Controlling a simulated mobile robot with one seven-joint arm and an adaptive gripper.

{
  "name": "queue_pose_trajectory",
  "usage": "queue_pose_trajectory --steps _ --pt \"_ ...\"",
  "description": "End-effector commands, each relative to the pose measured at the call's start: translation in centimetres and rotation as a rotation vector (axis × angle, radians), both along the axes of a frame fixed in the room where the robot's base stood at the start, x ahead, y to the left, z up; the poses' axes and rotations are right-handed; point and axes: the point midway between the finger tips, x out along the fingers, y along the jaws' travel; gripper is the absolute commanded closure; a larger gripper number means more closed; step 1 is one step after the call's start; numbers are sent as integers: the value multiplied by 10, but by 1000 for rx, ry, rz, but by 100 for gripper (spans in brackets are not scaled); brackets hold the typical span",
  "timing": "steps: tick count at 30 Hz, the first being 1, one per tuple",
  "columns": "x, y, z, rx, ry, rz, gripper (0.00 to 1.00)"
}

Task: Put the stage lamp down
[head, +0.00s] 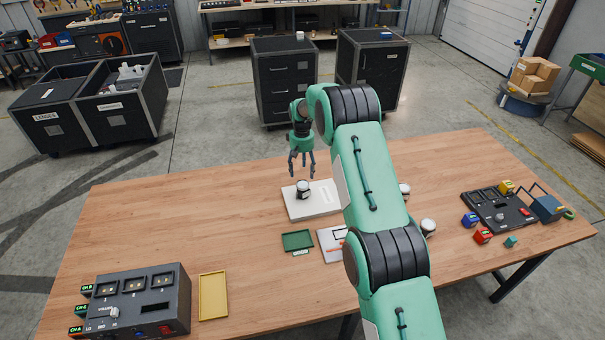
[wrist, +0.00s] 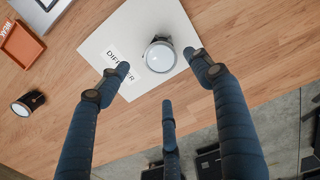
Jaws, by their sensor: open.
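A stage lamp (head: 303,189), a short dark cylinder with a pale round face, stands on a white board (head: 313,207). In the wrist view the lamp (wrist: 160,56) shows its pale face upward, on the board (wrist: 110,35) beside partly covered printed lettering. My three-fingered gripper (head: 302,168) is open above the lamp, fingers pointing down. In the wrist view my gripper (wrist: 165,75) has its fingers spread, with clear gaps between them and the lamp. Nothing is held.
More lamps (head: 428,226) (wrist: 27,103) are on the table, partly behind my arm in the head view. A green tray (head: 297,240), yellow tray (head: 213,296) and grey control box (head: 137,306) lie nearer. An orange tray (wrist: 22,42) shows in the wrist view.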

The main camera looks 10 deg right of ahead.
Motion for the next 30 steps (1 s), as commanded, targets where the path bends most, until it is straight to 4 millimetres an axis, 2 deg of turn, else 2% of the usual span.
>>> queue_pose_trajectory --steps 16,20,26,30 --pt "0 0 0 0 0 0 35" --pt "-1 0 6 -1 -3 -1 35" --pt "-7 1 36 0 -19 -5 35" --pt "-18 2 74 -1 -41 -11 35"
